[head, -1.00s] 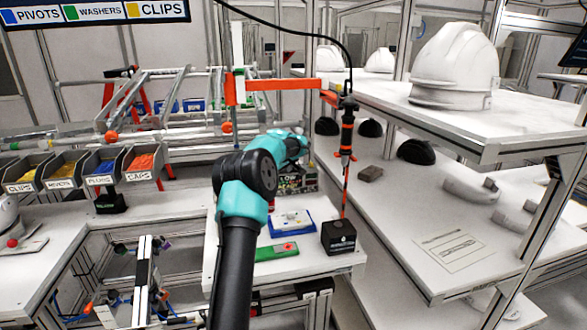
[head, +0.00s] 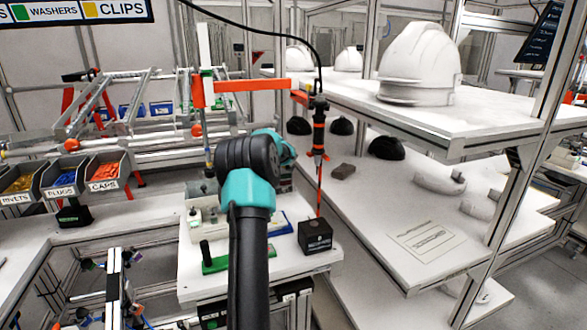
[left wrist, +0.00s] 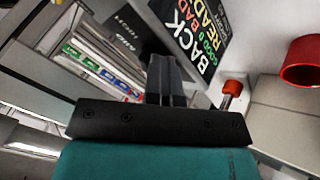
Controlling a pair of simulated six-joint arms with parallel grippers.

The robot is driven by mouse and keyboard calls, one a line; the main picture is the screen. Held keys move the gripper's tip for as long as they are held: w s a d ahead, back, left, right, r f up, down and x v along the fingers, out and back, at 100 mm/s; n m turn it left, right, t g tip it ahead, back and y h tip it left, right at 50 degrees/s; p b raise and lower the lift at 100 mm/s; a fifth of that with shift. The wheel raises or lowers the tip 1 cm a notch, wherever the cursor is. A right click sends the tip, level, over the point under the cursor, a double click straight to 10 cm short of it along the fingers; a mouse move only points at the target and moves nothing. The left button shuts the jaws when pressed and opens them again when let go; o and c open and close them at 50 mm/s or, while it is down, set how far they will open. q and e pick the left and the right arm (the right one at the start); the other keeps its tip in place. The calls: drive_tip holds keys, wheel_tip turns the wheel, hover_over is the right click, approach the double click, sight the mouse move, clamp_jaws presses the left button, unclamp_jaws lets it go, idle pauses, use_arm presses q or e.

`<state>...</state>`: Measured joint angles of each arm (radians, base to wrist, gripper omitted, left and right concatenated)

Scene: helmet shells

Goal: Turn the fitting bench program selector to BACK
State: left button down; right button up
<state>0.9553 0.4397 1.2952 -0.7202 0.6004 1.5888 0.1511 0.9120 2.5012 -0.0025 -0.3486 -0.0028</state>
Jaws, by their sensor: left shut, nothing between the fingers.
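My left gripper (left wrist: 165,68) is shut and empty in the left wrist view. Its fingers point at a black label panel (left wrist: 193,30) with the words BACK, GOOD, BAD and READY, tilted in the picture. I cannot tell whether the fingers touch anything. The selector knob cannot be made out; the fingers may cover it. In the head view my left arm stands over the white bench top (head: 318,266), and its own links hide the gripper. My right gripper is not in view.
A small post with a red tip (left wrist: 232,88) and a red cylinder (left wrist: 301,64) are right of the fingers. On the bench are a green fixture (head: 225,263) and a black block (head: 315,236) under a hanging driver (head: 318,135). Parts bins (head: 104,172) stand at left.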

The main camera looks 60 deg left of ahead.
use_arm(q)
drive_tip(key=shift+w+r, duration=0.1)
drive_tip(key=shift+w, duration=0.55)
drive_tip(key=shift+s+a, duration=0.45)
drive_tip(key=shift+s, duration=0.05)
idle(0.8)
drive_tip(key=shift+s, duration=0.15)
drive_tip(key=shift+s+d, duration=0.3)
drive_tip(key=s+d+r, duration=0.3)
drive_tip(key=d+r, duration=0.4)
drive_tip(key=d, duration=0.1)
drive_tip(key=shift+s+d+r, duration=0.35)
drive_tip(key=shift+r, duration=0.05)
drive_tip(key=c, duration=1.8)
unclamp_jaws()
drive_tip(key=shift+c, duration=0.2)
